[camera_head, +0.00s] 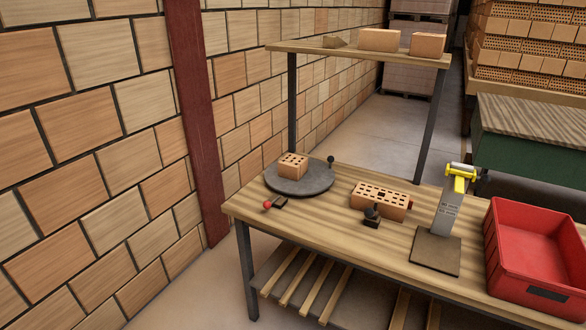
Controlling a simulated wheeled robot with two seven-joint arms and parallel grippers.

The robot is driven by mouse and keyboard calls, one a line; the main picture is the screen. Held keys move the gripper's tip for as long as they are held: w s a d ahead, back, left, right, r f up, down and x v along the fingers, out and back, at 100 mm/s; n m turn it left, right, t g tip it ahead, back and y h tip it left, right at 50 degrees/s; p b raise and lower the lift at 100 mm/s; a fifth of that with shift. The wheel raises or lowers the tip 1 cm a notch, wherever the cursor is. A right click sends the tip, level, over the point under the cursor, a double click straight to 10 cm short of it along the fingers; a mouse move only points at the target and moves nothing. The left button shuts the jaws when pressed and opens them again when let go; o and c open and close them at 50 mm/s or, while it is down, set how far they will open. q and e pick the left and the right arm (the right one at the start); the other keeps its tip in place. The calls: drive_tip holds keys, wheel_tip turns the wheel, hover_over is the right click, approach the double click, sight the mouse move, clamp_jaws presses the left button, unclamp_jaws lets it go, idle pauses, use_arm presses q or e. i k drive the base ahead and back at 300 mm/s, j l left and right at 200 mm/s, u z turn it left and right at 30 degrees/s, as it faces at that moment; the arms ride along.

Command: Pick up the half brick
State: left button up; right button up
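A small orange brick with holes in its top, the half brick (293,166), sits on a round dark turntable (312,187) at the left end of the wooden workbench (310,222). A longer perforated brick (381,198) lies on the bench to the right of the turntable. Neither of my grippers shows in the head view.
A black-knobbed fitting stands in front of the longer brick. A yellow-topped stand (445,205) and a red crate (535,285) are to the right. A shelf (350,52) with bricks crosses above the bench's back. A red post stands left.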

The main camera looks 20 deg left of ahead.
sight(292, 167)
drive_tip(key=i+j+u, duration=0.1)
drive_tip(key=i+u, duration=0.25)
drive_tip(key=i, duration=0.9)
